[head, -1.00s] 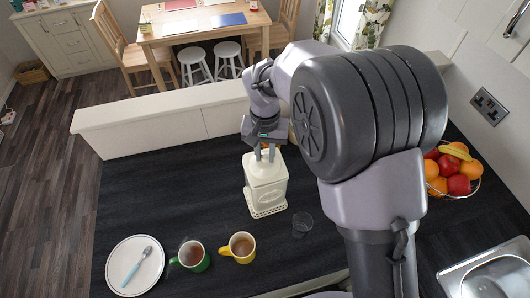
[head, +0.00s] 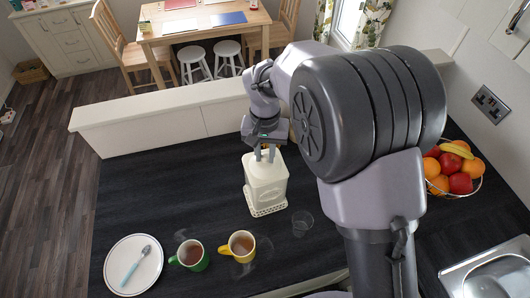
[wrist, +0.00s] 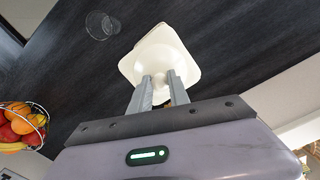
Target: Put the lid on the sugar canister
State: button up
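The cream sugar canister (head: 266,196) stands upright on the dark worktop. Its cream lid (head: 262,165) is at the canister's top, and I see no clear gap between them. In the wrist view the lid (wrist: 178,50) is seen from above and covers the canister's mouth. My gripper (head: 264,155) points down over the lid. In the wrist view its two fingers (wrist: 161,78) stand on either side of the lid's knob and appear closed on it. The exact finger contact is small and partly hidden.
A clear glass (head: 302,223) stands right of the canister. A yellow mug (head: 242,246), a green mug (head: 193,256) and a white plate (head: 133,264) with a spoon are in front and left. A fruit basket (head: 455,170) is at right. A low white ledge (head: 160,125) runs behind.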

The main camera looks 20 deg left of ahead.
aim_at(266, 156)
jog(key=shift+o, duration=0.8)
notch_tip(266, 156, up, 11)
jog(key=p, duration=0.8)
